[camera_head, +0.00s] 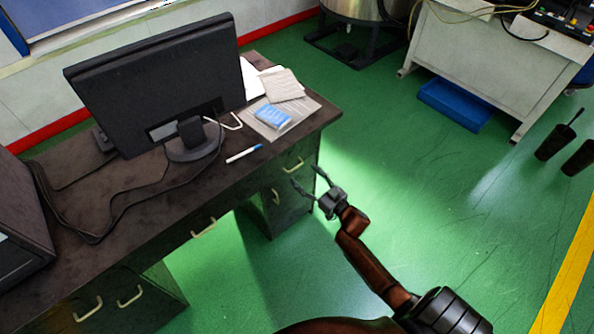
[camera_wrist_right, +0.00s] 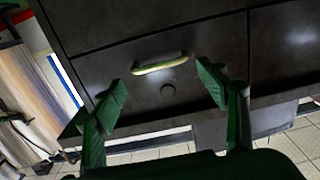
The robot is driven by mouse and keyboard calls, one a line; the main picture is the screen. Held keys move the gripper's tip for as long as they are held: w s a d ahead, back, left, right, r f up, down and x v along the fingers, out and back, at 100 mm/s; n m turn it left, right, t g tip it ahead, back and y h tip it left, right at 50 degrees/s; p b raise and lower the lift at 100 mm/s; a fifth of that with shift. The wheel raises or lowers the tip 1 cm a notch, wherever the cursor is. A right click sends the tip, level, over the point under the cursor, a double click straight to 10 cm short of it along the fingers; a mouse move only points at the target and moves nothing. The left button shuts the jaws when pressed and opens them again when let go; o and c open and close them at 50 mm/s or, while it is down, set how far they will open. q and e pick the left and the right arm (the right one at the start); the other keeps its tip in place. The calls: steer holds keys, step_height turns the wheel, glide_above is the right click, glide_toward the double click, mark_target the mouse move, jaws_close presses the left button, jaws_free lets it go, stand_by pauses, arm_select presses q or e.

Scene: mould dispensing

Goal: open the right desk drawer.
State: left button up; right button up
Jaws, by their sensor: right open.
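The dark desk (camera_head: 120,215) has a right-hand cabinet (camera_head: 285,205) with a pale handle (camera_head: 294,164) on its upper drawer front and another handle (camera_head: 276,196) lower down. The drawer front looks flush with the cabinet. My right gripper (camera_head: 305,176) is in front of this cabinet, open and empty. The green fingers are spread either side of the handle, with no visible contact. My left gripper is not in view.
A monitor (camera_head: 155,85), papers (camera_head: 285,118), a blue packet (camera_head: 272,117) and a pen (camera_head: 243,153) are on the desktop. A middle handle (camera_head: 203,228) and left cabinet handles (camera_head: 88,308) also show.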

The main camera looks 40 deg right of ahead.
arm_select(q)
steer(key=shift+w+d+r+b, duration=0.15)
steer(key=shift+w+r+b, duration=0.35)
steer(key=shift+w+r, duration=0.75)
arm_select(e)
steer(key=w, duration=0.4)
steer(key=shift+a+f, duration=0.1)
steer(key=c, duration=1.3)
